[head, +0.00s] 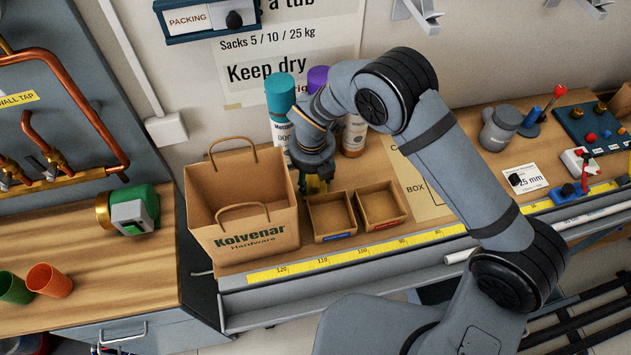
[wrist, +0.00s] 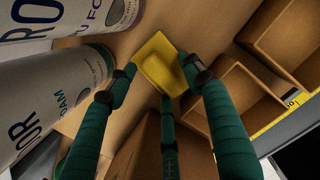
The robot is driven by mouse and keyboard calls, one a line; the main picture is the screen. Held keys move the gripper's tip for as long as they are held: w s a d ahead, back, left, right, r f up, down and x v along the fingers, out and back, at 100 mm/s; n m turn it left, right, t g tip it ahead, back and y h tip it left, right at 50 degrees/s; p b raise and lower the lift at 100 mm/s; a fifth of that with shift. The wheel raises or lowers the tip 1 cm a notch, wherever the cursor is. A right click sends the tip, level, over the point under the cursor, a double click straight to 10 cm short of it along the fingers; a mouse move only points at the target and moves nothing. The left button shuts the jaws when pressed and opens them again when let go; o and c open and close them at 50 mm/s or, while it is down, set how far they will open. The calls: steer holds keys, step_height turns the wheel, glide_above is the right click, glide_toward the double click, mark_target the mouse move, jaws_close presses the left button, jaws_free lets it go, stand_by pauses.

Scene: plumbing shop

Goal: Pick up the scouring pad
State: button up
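The scouring pad (wrist: 158,62) is a yellow block, seen in the wrist view between the tips of my three green fingers. My gripper (wrist: 160,76) is over it, with the fingers spread apart and their tips by the pad's edges. I cannot tell whether they touch it. In the head view my gripper (head: 317,184) points down between the paper bag and the small open boxes. Only a little yellow of the pad (head: 315,186) shows there among the fingers.
A Kolvenar paper bag (head: 241,205) stands close left of my gripper. Two small open boxes (head: 332,216) (head: 381,205) lie to the right. Tall cans (head: 281,112) stand just behind. A yellow ruler strip (head: 345,252) runs along the bench front.

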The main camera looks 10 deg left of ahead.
steer(key=shift+c, duration=1.3)
steer(key=c, duration=0.9)
steer(key=shift+c, duration=0.2)
